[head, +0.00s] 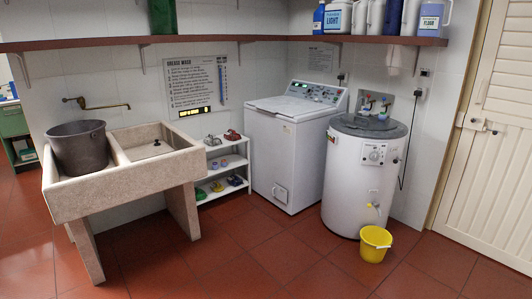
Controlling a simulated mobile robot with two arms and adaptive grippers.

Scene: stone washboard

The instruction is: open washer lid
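The white top-loading washer (285,150) stands against the back wall, right of centre in the head view. Its flat lid (290,107) is shut on top, in front of the raised control panel (318,92). Nothing lies on the lid. Neither of my grippers shows in the head view.
A round white tank (345,190) with a grey top stands close right of the washer, a yellow bucket (374,245) at its foot. A small white shelf (217,160) and stone washboard sink (120,190) stand left. The red tile floor (240,270) in front is clear.

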